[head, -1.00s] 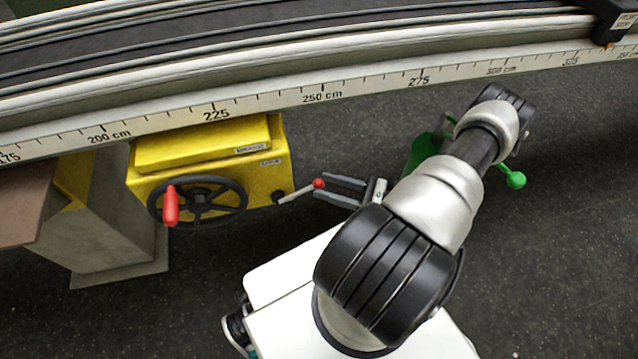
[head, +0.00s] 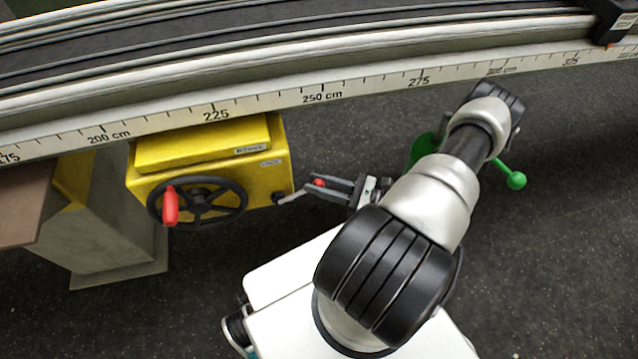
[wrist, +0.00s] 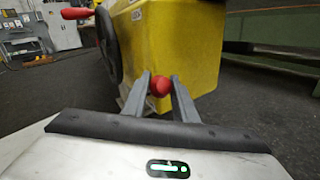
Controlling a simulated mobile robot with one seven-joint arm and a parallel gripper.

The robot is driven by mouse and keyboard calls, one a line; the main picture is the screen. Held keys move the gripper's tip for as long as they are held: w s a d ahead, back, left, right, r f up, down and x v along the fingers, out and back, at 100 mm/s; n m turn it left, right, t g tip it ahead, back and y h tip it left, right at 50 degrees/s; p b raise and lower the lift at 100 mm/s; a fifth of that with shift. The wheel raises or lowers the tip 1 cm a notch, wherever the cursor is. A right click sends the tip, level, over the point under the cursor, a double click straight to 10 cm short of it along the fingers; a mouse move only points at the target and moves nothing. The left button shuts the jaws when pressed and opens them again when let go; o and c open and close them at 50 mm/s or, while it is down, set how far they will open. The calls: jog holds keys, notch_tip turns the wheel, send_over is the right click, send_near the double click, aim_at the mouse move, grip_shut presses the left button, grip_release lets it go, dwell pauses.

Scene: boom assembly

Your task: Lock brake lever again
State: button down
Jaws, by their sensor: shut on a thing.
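The brake lever (head: 292,197) is a short metal rod with a red ball knob, on the right side of the yellow gearbox (head: 262,170). It points right and slightly up. My gripper (head: 316,187) is shut on the lever at its red knob, which shows between the two dark fingers. In the wrist view the red knob (wrist: 160,86) sits between the fingertips, in front of the yellow gearbox (wrist: 190,40). The rod behind the knob is hidden there.
A black handwheel (head: 200,203) with a red handle (head: 171,205) is on the gearbox front. The boom with its centimetre scale (head: 320,97) runs above. A green lever with a ball (head: 515,180) stands right of my arm.

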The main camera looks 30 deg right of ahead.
jog(key=r+p, duration=0.1)
jog(key=p, duration=0.1)
jog(key=a+r+g+h+p, duration=0.1)
jog(key=p, duration=0.1)
jog(key=r+n+p, duration=0.1)
jog(key=p, duration=0.1)
jog(key=shift+w+a+r+h, duration=0.15)
jog(key=shift+w+r+h, duration=0.1)
jog(key=shift+r+h, duration=0.05)
jog(key=p, duration=0.1)
jog(key=a+n+g+h+p, duration=0.1)
jog(key=shift+w+a+r+p, duration=0.1)
jog(key=shift+w+r+p, duration=0.05)
jog(key=shift+r+p, duration=0.15)
jog(key=shift+f, duration=0.2)
jog(key=c, duration=1.5)
grip_release()
jog(key=shift+o, duration=0.2)
jog(key=v, duration=1.7)
jog(key=shift+r+g+p, duration=0.3)
jog(key=shift+r+p, duration=0.1)
